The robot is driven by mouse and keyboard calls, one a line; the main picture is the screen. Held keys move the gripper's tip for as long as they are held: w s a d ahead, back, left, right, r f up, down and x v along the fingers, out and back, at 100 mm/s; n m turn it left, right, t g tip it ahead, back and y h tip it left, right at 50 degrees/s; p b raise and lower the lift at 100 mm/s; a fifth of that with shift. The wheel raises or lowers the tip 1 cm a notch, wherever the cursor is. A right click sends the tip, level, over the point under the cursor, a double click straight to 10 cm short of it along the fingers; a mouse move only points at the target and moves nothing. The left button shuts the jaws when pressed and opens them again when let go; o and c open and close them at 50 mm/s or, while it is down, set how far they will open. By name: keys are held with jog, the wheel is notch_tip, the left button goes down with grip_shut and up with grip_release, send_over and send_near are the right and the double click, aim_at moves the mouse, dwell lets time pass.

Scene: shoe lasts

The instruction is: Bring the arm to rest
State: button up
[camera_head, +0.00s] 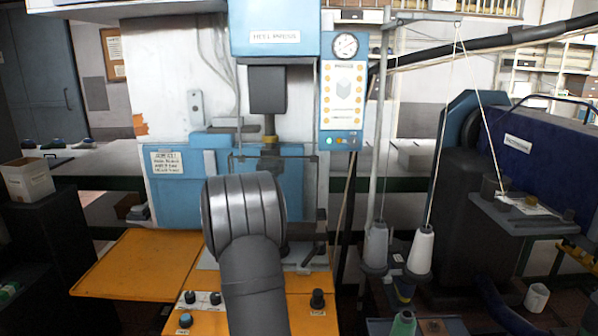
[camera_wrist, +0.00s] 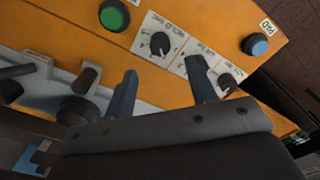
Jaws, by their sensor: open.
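My gripper (camera_wrist: 162,85) shows in the wrist view with its two dark fingers apart and nothing between them. Beyond the fingers is the orange control panel (camera_wrist: 217,28), with a green button (camera_wrist: 114,15), a blue button (camera_wrist: 255,44) and black knobs (camera_wrist: 160,44). In the head view my arm rises from the bottom middle in front of the heel press (camera_head: 274,28) and hides part of it. The gripper itself is hidden there behind my arm.
An orange side tray (camera_head: 135,262) sticks out left of the press and looks empty. To the right are a thread stand (camera_head: 377,130) with white cones (camera_head: 420,250) and a dark blue machine (camera_head: 545,145). A white box (camera_head: 27,179) stands at the far left.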

notch_tip(320, 180, down, 9)
jog(key=shift+r, duration=0.2)
dwell(0.4)
